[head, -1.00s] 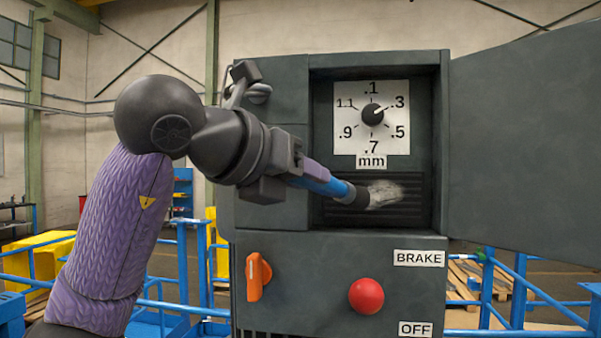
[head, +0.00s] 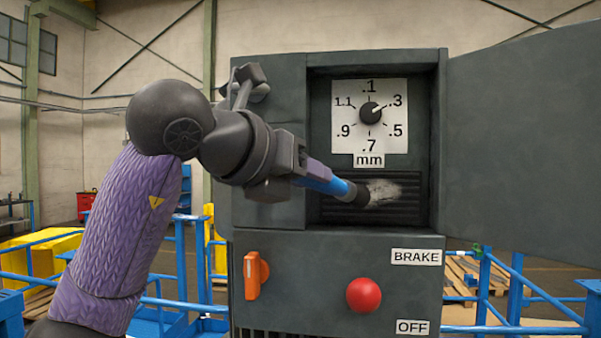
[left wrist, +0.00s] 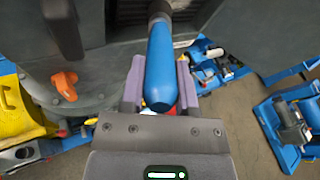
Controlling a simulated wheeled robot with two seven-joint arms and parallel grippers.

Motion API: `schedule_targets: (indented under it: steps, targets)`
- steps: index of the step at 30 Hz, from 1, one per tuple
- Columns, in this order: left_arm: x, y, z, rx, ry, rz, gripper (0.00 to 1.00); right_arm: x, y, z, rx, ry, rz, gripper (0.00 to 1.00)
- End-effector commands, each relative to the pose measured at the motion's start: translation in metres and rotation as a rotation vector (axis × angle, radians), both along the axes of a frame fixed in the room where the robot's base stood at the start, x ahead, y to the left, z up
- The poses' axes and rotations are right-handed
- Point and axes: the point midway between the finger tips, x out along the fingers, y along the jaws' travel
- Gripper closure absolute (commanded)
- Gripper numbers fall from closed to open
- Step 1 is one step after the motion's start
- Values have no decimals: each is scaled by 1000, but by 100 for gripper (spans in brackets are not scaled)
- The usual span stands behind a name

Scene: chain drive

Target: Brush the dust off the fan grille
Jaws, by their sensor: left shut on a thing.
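The fan grille (head: 408,212) is a dark slatted panel at the bottom of the open cabinet recess. A pale grey dust patch (head: 384,192) lies on its middle. My left gripper (head: 312,174) is shut on the blue handle of a brush (head: 338,187). The brush points right, and its dark head is at the left edge of the dust, seemingly touching the grille; exact contact is hard to tell. In the left wrist view the blue handle (left wrist: 170,70) sits between the purple fingers, and the brush tip is cut off at the top. My right gripper is out of view.
Above the grille is a dial (head: 371,113) on a white scale in mm. An open cabinet door (head: 525,140) stands at the right. Below are an orange switch (head: 254,275) and a red button (head: 363,295). Blue railings (head: 515,290) stand behind.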

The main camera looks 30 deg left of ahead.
Motion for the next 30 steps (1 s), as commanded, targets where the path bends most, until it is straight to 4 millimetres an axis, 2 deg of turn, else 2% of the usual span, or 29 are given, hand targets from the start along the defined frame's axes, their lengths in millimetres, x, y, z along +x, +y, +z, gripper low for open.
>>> schedule_targets:
  steps: [7,13,21,26,30]
  targets:
    - [6,-28,1,1,-1,-3,100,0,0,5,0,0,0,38]
    - [9,-37,1,0,-1,-2,100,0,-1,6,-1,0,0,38]
    - [19,-65,1,0,-1,-2,100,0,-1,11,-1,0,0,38]
    - [21,-65,0,-1,-1,0,100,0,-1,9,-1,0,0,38]
    - [18,-55,-1,0,0,2,100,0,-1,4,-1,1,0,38]
